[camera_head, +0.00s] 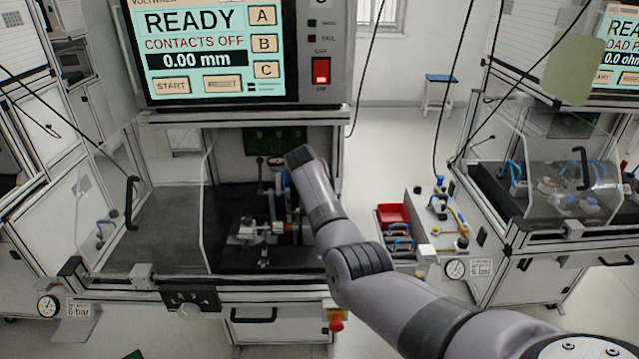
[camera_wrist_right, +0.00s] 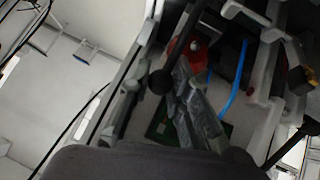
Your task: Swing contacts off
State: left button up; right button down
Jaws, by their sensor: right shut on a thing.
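The test fixture (camera_head: 265,230) stands on the dark bed of the middle station, with clamps and posts on it. The screen (camera_head: 205,50) above it reads "READY", "CONTACTS OFF" and "0.00 mm". My right arm reaches in from the lower right to the fixture's back, and its wrist hides the gripper in the head view. In the right wrist view, my right gripper (camera_wrist_right: 196,103) is shut, its grey fingers close together among the fixture's parts. A lever with a black ball knob (camera_wrist_right: 160,82) is beside the fingers. What they grip is hard to make out. My left gripper is not in view.
A clear guard panel (camera_head: 205,205) stands at the left of the station. A red-lit switch (camera_head: 320,71) is right of the screen. A red bin (camera_head: 393,216) and blue-handled tools lie on a side bench at the right. A second station (camera_head: 560,190) stands further right.

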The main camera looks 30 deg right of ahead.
jog(key=shift+w, duration=0.1)
dwell(0.4)
jog(key=c, duration=1.9)
grip_release()
jog(key=o, duration=0.5)
jog(key=shift+w+d+f, duration=0.1)
jog(key=shift+w+f, duration=0.05)
jog(key=shift+f, duration=0.1)
jog(key=shift+c, duration=0.2)
jog(key=shift+r, duration=0.1)
jog(key=v, duration=1.2)
